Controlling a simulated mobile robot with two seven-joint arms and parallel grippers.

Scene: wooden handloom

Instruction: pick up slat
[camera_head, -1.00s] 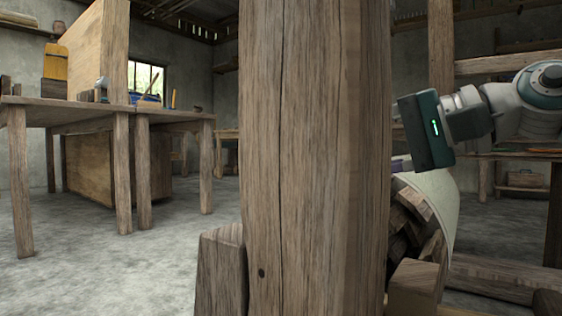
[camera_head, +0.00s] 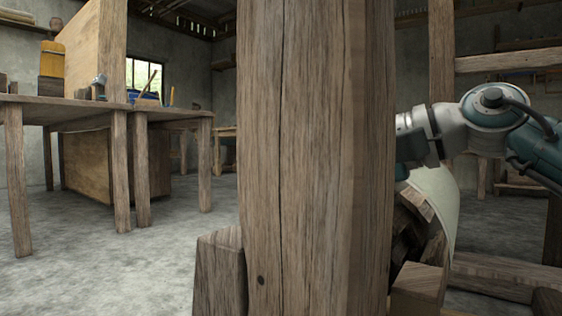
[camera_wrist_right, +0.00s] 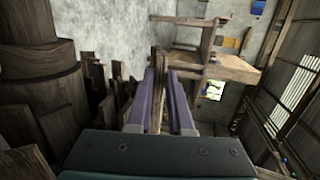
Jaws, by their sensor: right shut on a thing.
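My right gripper (camera_wrist_right: 163,88) shows in the wrist view with its two purple fingers closed around a thin wooden slat (camera_wrist_right: 159,62). The slat stands between the fingers and sticks out past their tips. Other slats (camera_wrist_right: 97,82) stand loosely to the left of the fingers. In the head view, several wooden pieces (camera_head: 412,222) sit in a pale curved container (camera_head: 440,187) right of the post. There my right arm comes in from the right, and its gripper and held slat are hidden behind the post. My left gripper is in neither view.
A thick wooden post (camera_head: 315,160) fills the middle of the head view, close in front. A wooden block (camera_head: 219,272) stands against its left side. A workbench (camera_head: 60,112) is at the back left. The floor (camera_head: 90,265) at the left is clear.

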